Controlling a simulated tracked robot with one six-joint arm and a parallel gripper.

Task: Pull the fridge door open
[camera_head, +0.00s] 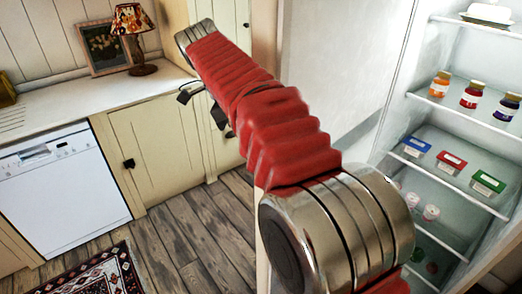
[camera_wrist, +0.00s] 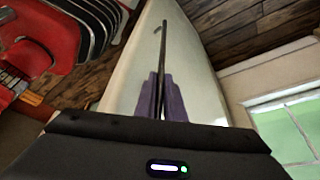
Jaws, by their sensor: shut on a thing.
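The fridge stands open at the right of the head view, with its lit shelves (camera_head: 455,120) showing. The pale fridge door (camera_head: 335,65) is swung out, its inner face towards the camera and partly hidden by my red arm. In the wrist view the door's outer face (camera_wrist: 205,85) fills the middle. A thin dark upright handle (camera_wrist: 164,55) runs along it. My gripper (camera_wrist: 160,97) is shut on this handle, with a dark purple finger on each side. In the head view the grip on the handle is hidden.
Jars (camera_head: 472,94) and small boxes (camera_head: 451,162) stand on the fridge shelves. Left are a white dishwasher (camera_head: 65,180), cream cupboards (camera_head: 158,140) and a counter (camera_head: 85,95) with a lamp (camera_head: 134,35). A patterned rug (camera_head: 95,272) lies on the wooden floor (camera_head: 185,235).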

